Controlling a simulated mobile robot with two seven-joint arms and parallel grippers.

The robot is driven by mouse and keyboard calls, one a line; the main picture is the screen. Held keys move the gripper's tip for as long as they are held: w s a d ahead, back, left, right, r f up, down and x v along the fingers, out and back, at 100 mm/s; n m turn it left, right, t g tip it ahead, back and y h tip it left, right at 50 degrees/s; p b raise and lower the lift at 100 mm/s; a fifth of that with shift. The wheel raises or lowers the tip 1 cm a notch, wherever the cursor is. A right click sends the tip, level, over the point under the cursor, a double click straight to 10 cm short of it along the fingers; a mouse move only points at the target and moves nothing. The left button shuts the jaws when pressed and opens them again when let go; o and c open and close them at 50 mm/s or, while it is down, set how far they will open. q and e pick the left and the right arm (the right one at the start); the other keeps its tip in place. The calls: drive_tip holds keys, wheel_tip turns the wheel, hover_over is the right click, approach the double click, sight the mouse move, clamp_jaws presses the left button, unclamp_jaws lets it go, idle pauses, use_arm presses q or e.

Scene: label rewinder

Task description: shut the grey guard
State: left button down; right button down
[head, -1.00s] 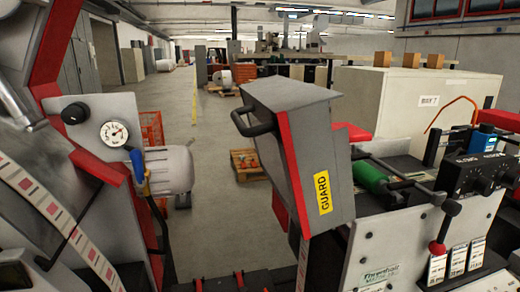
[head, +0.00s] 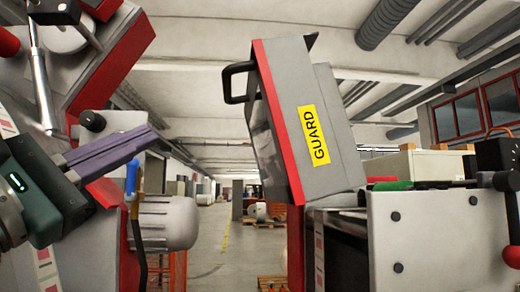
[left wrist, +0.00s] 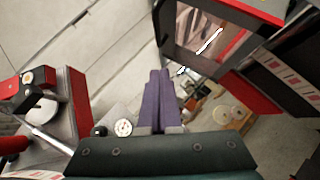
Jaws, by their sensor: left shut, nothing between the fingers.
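The grey guard (head: 318,135) stands raised and tilted on the right-hand part of the machine in the head view. It has red edges, a yellow GUARD label and a black handle (head: 236,82) on its left side. My left gripper (head: 150,138) has purple fingers, shut and empty. It is left of the handle in the picture, with a clear gap between them. In the left wrist view the shut fingers (left wrist: 160,75) point up the picture; a red-edged frame at upper right seems to be the guard. My right gripper is not in view.
A pressure gauge (left wrist: 123,127) shows close to the fingers in the left wrist view. A light grey motor (head: 168,222) and a blue-handled valve (head: 132,178) sit below the gripper in the head view. A light machine plate (head: 425,240) stands below right of the guard.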

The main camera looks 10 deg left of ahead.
use_arm(q)
drive_tip(key=p, duration=0.4)
approach(225, 91)
drive_tip(key=w+r, duration=0.1)
drive_tip(key=w, duration=0.3)
drive_tip(key=shift+w+d+r+p, duration=0.2)
drive_tip(key=shift+d+r+p, duration=0.15)
drive_tip(key=shift+r+p, duration=0.2)
drive_tip(key=shift+w+d+r+p, duration=0.2)
drive_tip(key=shift+d+r+p, duration=0.15)
drive_tip(key=shift+r+p, duration=0.2)
